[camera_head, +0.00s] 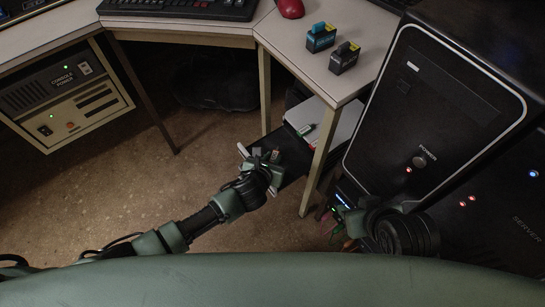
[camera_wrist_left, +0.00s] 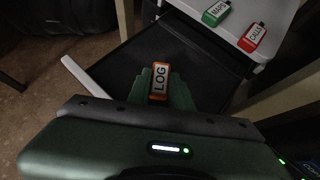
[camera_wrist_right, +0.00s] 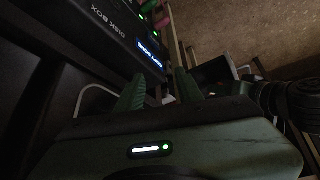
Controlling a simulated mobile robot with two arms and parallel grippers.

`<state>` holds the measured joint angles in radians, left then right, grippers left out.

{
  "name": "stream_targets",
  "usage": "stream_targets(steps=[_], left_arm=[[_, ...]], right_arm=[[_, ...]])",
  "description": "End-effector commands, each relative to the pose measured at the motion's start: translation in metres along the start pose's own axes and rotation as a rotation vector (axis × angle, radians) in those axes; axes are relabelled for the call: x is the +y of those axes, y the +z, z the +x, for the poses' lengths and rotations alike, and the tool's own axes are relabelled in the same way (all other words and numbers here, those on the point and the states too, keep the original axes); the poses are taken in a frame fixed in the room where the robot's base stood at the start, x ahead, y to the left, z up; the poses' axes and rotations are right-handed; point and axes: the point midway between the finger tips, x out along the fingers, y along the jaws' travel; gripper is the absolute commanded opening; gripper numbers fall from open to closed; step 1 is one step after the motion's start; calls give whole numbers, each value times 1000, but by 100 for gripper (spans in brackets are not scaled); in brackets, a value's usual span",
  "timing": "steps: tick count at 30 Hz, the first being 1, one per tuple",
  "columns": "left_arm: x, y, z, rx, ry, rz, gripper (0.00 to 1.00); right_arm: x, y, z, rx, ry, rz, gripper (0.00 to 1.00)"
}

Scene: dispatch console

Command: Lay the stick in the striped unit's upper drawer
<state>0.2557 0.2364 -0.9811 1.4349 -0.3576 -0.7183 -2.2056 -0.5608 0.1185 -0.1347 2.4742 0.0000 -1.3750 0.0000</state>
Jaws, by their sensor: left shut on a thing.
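My left gripper (camera_head: 268,160) is shut on an orange stick labelled LOG (camera_wrist_left: 160,80). It holds the stick over an open drawer (camera_wrist_left: 120,62) with a dark inside and a white front panel (camera_wrist_left: 86,76) in the left wrist view. The drawer also shows in the head view (camera_head: 293,152), pulled out from a unit with a white top (camera_head: 346,128). Stripes on the unit cannot be made out. Whether the stick touches the drawer floor cannot be told. My right gripper (camera_wrist_right: 160,88) is open, its two green fingers apart with nothing seen between them.
A green MAPS stick (camera_wrist_left: 216,12) and a red CALLS stick (camera_wrist_left: 252,37) lie on the unit's white top. A table leg (camera_head: 322,160) stands close to the drawer. A disk box (camera_wrist_right: 110,30) with a lit display is beside my right gripper. A black server tower (camera_head: 440,100) stands right.

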Motion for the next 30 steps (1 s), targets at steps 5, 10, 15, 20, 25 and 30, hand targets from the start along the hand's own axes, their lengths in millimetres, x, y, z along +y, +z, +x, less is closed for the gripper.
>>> stream_targets(steps=[5,10,15,20,25,30], left_arm=[[0,-5,4,0,0,0,0],[0,-9,8,-1,0,0,0],[0,-13,10,0,0,1,0],[0,-16,12,2,1,1,0],[0,-18,13,4,2,0,0],[0,-19,13,6,2,0,0]], right_arm=[[-2,-18,4,80,-5,-2,36],[-4,-34,5,154,-9,-4,36],[-6,-49,5,220,-12,-6,36],[-7,-58,4,262,-14,-6,36],[-8,-62,4,281,-15,-7,36],[-8,-63,4,282,-15,-7,36]])
